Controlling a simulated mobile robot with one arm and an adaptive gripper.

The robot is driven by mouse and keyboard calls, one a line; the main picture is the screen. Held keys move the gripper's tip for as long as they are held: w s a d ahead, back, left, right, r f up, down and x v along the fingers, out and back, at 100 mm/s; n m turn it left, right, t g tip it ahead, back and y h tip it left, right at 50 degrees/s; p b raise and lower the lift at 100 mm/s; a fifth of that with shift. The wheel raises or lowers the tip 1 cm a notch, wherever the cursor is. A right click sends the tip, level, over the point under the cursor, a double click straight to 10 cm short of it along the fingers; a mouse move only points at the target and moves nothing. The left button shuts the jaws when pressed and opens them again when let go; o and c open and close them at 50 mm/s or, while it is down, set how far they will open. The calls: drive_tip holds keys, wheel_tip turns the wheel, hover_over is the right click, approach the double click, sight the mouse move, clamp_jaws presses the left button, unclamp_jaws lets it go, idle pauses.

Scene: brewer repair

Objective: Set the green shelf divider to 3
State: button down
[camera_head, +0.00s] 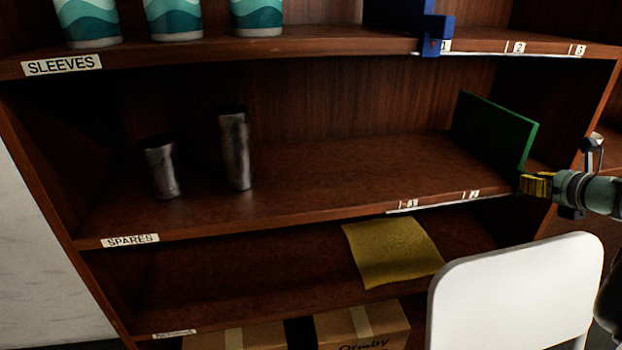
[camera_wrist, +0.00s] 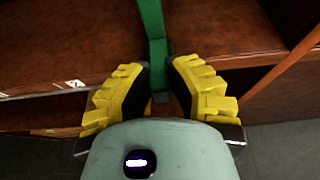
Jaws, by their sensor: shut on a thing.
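The green shelf divider (camera_head: 498,132) stands upright on the right part of the middle shelf. Its front end is at the shelf's front edge. My gripper (camera_head: 535,184) has yellow fingers and is at that front end. In the wrist view the gripper (camera_wrist: 159,92) is shut on the lower front part of the green divider (camera_wrist: 153,35). A white scale strip (camera_head: 440,201) runs along the shelf edge, with marks 1 and 2 showing left of the divider. A mark 3 is not visible; the divider and gripper are at the strip's right end.
A blue divider (camera_head: 432,36) stands by the 1 on the upper shelf's scale. Two grey cylinders (camera_head: 235,150) stand on the middle shelf's left. A yellow cloth (camera_head: 393,252) lies below. A white chair back (camera_head: 515,290) stands in front, under my gripper.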

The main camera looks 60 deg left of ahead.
drive_tip(key=shift+d+f, duration=0.15)
drive_tip(key=shift+f, duration=0.1)
drive_tip(key=c, duration=0.9)
unclamp_jaws()
drive_tip(key=shift+w+r, duration=0.2)
drive_tip(key=v, duration=1.2)
drive_tip(key=shift+s, duration=0.15)
